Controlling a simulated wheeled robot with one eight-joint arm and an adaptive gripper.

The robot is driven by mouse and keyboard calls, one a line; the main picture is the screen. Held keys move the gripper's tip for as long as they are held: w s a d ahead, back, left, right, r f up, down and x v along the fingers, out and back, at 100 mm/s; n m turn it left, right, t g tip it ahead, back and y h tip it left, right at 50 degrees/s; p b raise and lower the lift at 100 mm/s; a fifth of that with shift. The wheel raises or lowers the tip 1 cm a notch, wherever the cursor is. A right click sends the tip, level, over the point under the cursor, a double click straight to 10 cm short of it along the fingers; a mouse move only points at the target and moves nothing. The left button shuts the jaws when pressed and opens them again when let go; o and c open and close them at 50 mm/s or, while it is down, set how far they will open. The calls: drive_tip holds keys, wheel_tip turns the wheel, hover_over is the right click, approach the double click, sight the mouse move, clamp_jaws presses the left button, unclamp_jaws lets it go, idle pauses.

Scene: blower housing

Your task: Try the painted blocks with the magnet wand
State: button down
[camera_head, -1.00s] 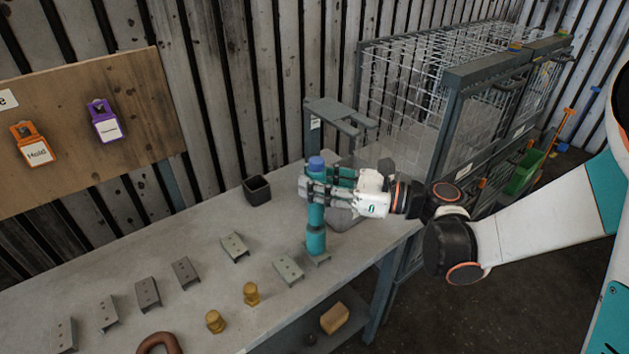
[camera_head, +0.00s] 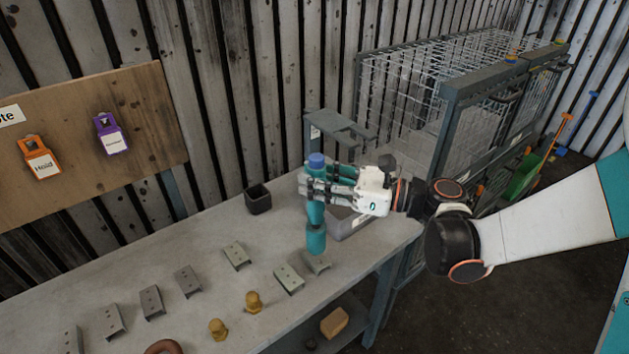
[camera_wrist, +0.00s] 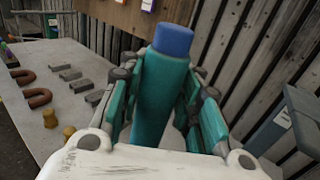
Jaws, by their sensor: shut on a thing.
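My gripper (camera_head: 318,188) is shut around a teal wand with a blue cap (camera_head: 316,212) and holds it upright above the right part of the bench. In the wrist view the wand (camera_wrist: 165,95) stands between both teal fingers of my gripper (camera_wrist: 165,120). The wand's lower end is just over a grey bracket-shaped block (camera_head: 318,265); I cannot tell whether they touch. More grey blocks lie in a row to the left, among them a near one (camera_head: 289,279), one behind it (camera_head: 237,255) and one farther left (camera_head: 188,281).
A dark open bin (camera_head: 257,199) stands at the bench's back. Brass pieces (camera_head: 253,301) and a brown horseshoe shape (camera_head: 165,347) lie at the front. An orange tag (camera_head: 41,163) hangs on the board.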

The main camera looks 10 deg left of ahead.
sight(324, 165)
drive_tip(key=shift+r+p, duration=1.1)
drive_tip(key=shift+r, duration=0.8)
